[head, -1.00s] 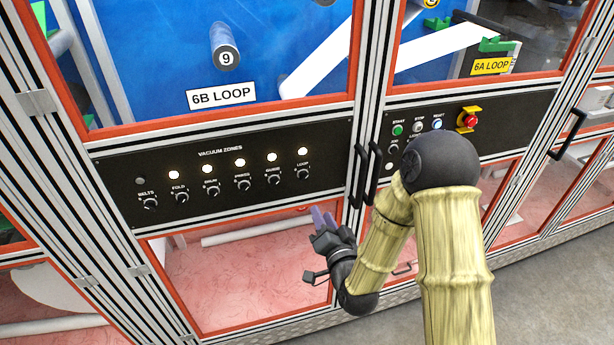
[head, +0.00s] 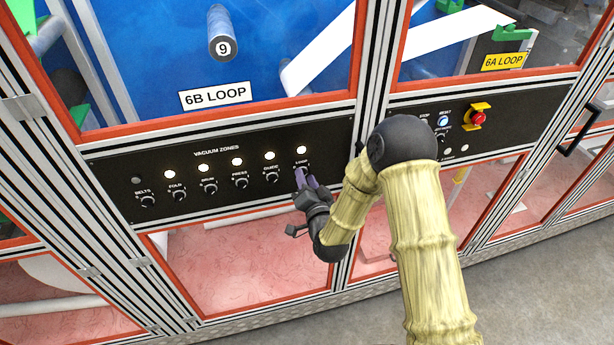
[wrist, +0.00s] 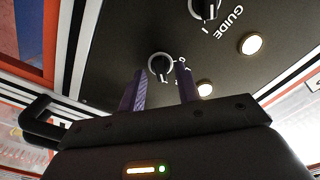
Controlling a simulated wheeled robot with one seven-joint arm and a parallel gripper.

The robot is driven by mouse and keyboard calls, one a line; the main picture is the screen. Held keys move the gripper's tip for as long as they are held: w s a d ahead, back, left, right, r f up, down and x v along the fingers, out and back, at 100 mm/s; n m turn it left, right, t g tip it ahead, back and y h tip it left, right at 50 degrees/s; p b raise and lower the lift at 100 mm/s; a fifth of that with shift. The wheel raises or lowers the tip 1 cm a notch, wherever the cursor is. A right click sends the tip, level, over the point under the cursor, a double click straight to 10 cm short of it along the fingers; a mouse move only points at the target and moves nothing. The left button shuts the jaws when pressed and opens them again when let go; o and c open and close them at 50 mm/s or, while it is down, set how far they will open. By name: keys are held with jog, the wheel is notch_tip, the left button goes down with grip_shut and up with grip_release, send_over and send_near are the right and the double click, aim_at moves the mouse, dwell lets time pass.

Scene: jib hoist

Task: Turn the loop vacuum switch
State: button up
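The loop vacuum switch is the rightmost knob on the black vacuum zones panel (head: 215,205), under the word LOOP and a lit lamp (head: 301,150). In the head view my gripper (head: 306,180) is right at it and covers most of it. In the wrist view the loop switch (wrist: 160,66) is a round black knob with a light pointer line. My gripper's two purple fingers (wrist: 160,92) are spread apart, one to each side below the knob in the picture. The gripper is open, with nothing between the fingertips that I can see; whether they touch the knob is unclear.
The guide switch (head: 271,176) is the neighbouring knob on the left, and its lamp is lit. Further knobs run left to the belts switch (head: 147,201), whose lamp is dark. A red emergency button (head: 478,118) is on the right panel. Black door handles are close to my arm.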

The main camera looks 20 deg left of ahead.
grip_shut()
jog(key=shift+s+f+n+b, duration=0.15)
jog(key=shift+n+b, duration=0.15)
jog(key=shift+b, duration=0.45)
jog(key=shift+s+a+n+b, duration=0.1)
jog(key=shift+n+b, duration=4.2)
jog(key=shift+b, duration=1.3)
jog(key=shift+a+n+b, duration=0.1)
jog(key=shift+n+b, duration=4.2)
jog(key=shift+b, duration=1.3)
grip_release()
